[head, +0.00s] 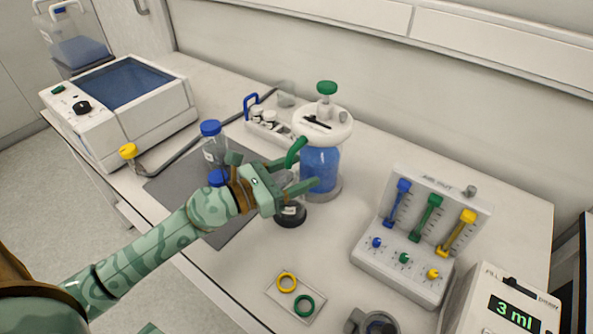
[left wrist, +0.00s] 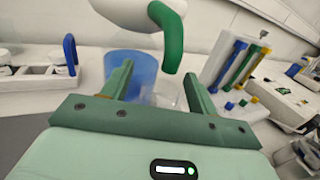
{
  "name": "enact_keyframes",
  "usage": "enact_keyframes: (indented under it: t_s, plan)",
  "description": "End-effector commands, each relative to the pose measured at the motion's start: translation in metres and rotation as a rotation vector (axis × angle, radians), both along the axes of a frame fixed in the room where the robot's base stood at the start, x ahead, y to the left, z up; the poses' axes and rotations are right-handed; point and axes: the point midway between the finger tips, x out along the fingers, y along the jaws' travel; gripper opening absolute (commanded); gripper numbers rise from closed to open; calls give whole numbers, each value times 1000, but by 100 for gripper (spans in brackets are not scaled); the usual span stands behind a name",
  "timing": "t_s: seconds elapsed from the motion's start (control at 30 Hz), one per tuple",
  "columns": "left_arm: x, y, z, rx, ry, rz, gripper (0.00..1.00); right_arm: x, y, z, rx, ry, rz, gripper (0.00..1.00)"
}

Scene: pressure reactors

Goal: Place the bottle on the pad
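My left gripper (head: 300,174) is open beside the reactor's blue vessel. In the left wrist view, its two fingers (left wrist: 158,78) stand apart, with the blue vessel and a clear glass piece beyond or between them. The grey pad (head: 160,187) lies flat on the bench. A clear bottle with a blue cap (head: 211,143) stands upright on it. A second blue cap (head: 218,177) shows nearer, its body mostly hidden by my arm. A dark round item with a pale label (head: 290,214) is below the gripper, partly hidden; I cannot tell whether it is held. My right gripper is not in view.
The reactor (head: 320,165) with a white top and green hose stands just beyond the gripper. A flow-meter stand (head: 400,275) is at right, a white device with a blue panel (head: 120,115) at left. A plate with two rings (head: 296,297) lies in front.

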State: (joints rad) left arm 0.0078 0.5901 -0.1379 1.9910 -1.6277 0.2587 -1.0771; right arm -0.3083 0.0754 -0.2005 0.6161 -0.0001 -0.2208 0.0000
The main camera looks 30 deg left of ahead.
Motion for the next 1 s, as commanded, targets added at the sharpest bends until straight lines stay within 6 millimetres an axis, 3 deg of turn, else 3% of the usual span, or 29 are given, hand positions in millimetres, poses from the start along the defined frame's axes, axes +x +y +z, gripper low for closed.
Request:
enact_keyframes:
  t_s: [0.3,0.53,0.8,1.0]
  plan:
    - [-3,2,2,1,1,0,59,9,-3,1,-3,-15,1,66]
    - [-43,25,-5,0,9,1,59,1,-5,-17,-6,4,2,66]
    - [-89,52,-1,-3,6,2,59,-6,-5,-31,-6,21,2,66]
    - [-103,60,2,-1,1,0,59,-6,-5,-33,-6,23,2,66]
